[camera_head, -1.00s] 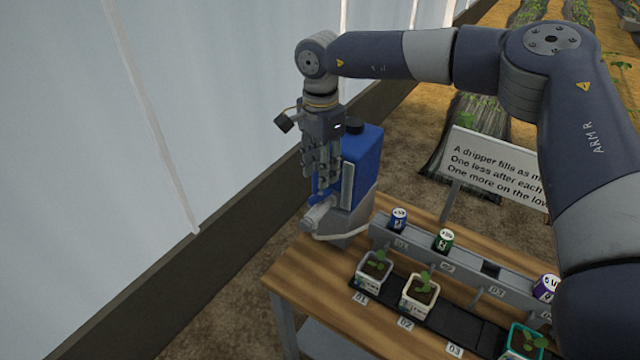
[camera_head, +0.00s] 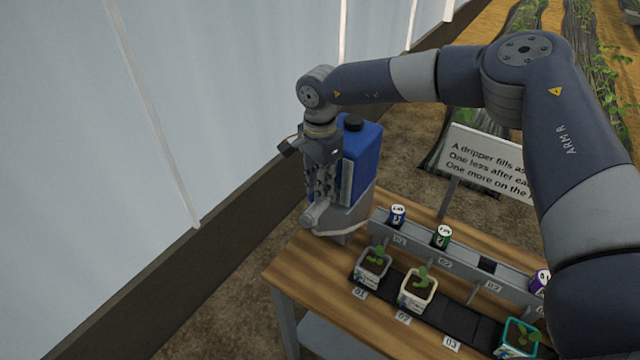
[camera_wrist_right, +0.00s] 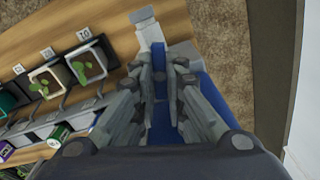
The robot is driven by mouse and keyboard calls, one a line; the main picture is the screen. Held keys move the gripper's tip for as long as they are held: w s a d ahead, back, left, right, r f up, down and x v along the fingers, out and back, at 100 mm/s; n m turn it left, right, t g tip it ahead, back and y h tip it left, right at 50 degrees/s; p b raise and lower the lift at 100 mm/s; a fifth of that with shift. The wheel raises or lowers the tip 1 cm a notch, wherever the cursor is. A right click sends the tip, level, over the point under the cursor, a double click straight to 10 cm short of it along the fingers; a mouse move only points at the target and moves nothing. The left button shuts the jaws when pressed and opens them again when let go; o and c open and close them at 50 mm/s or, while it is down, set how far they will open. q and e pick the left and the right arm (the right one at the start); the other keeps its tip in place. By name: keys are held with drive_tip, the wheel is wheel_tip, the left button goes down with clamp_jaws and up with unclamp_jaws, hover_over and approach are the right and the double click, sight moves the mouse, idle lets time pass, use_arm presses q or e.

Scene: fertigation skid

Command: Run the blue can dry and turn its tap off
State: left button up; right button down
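The blue can (camera_head: 366,150) stands upright on a grey stand (camera_head: 350,217) at the far left end of the wooden table, its dark cap on top. A grey cylindrical tap or outlet (camera_head: 314,214) sticks out low at its front left. My right gripper (camera_head: 320,198) points down beside the can's left face, just above the outlet. In the right wrist view, its fingers (camera_wrist_right: 165,78) stand slightly apart with a narrow blue piece (camera_wrist_right: 158,56) between the tips. Whether they grip it is unclear. The tap's setting and the can's level cannot be seen. My left gripper is out of view.
A grey rail (camera_head: 410,243) on the table (camera_head: 300,268) carries small blue, green and purple tins. In front, white and teal pots with seedlings stand along a black numbered strip (camera_head: 385,290). A sign (camera_head: 490,160) stands behind. The greenhouse wall is left.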

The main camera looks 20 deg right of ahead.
drive_tip(key=shift+m, duration=0.3)
drive_tip(key=m+b, duration=0.1)
drive_tip(key=m, duration=0.1)
drive_tip(key=shift+f+m+b, duration=0.1)
drive_tip(key=shift+m+b, duration=0.2)
drive_tip(key=shift+b, duration=0.05)
drive_tip(key=m+b, duration=0.1)
drive_tip(key=m, duration=0.2)
drive_tip(key=shift+m+b, duration=0.3)
drive_tip(key=shift+b, duration=0.05)
drive_tip(key=m+b, duration=0.1)
drive_tip(key=m, duration=0.3)
drive_tip(key=shift+b, duration=0.4)
drive_tip(key=shift+r+m+b, duration=0.2)
drive_tip(key=shift+m+b, duration=0.35)
drive_tip(key=shift+m, duration=1.15)
drive_tip(key=c, duration=1.6)
unclamp_jaws()
drive_tip(key=shift+c, duration=0.2)
